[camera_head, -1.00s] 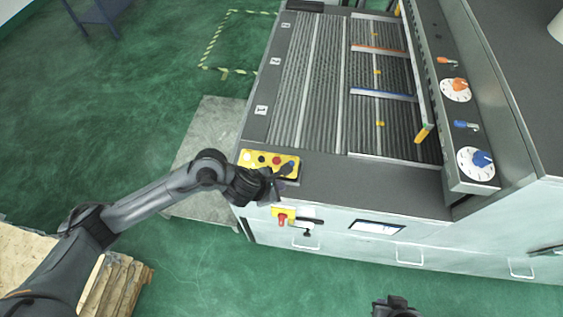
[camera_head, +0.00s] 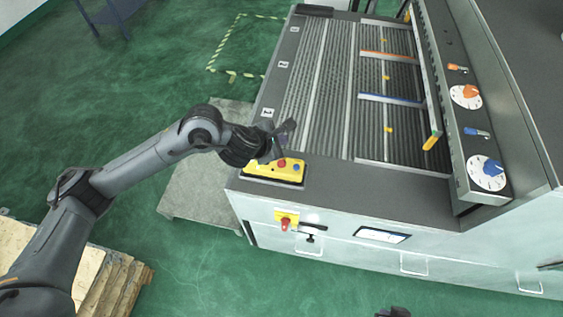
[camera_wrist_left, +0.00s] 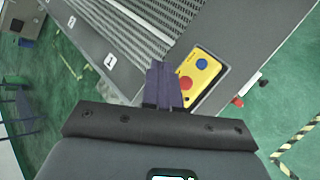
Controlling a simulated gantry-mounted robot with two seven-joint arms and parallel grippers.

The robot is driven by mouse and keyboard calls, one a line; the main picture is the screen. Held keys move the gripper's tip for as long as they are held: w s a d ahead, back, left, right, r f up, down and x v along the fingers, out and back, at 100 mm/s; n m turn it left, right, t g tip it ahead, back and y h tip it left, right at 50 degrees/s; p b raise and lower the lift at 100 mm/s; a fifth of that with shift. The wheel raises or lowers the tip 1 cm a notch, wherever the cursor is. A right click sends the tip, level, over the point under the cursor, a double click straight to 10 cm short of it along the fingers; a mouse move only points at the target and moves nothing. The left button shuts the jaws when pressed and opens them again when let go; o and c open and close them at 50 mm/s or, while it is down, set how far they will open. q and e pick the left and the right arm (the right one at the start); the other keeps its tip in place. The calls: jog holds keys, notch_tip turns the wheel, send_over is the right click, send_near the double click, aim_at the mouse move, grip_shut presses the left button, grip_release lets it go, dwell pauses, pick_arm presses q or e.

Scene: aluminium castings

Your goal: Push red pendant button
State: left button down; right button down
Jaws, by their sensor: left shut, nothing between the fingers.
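The yellow pendant box (camera_head: 262,171) lies on the near left corner of the machine's top. Its red button (camera_head: 282,163) and blue button (camera_head: 297,167) show; the box's left part is partly behind my left gripper. In the left wrist view the yellow box (camera_wrist_left: 206,77) carries the red button (camera_wrist_left: 186,82) and blue button (camera_wrist_left: 202,64), just right of my fingers. My left gripper (camera_head: 288,128) is shut and empty, over the box's far side, its fingers apart from the red button in the wrist view (camera_wrist_left: 161,72). Only a dark sliver of my right gripper (camera_head: 393,312) shows at the bottom edge.
A red knob on a yellow plate (camera_head: 286,223) sits on the machine's front face. Ribbed conveyor strips (camera_head: 330,85) lie behind the box. A control panel with dials (camera_head: 488,172) rises at the right. A wooden pallet (camera_head: 105,285) stands at lower left.

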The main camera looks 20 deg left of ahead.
pick_arm(q)
jog(key=shift+f, duration=0.1)
jog(key=b, duration=0.6)
send_over(280, 166)
notch_tip(280, 166, down, 8)
jog(key=shift+w+r, duration=0.1)
jog(key=shift+r, duration=0.15)
jog(key=shift+f+b, duration=0.55)
jog(key=shift+b, duration=0.05)
dwell(1.0)
jog(key=shift+f+b, duration=0.45)
jog(key=shift+b, duration=0.15)
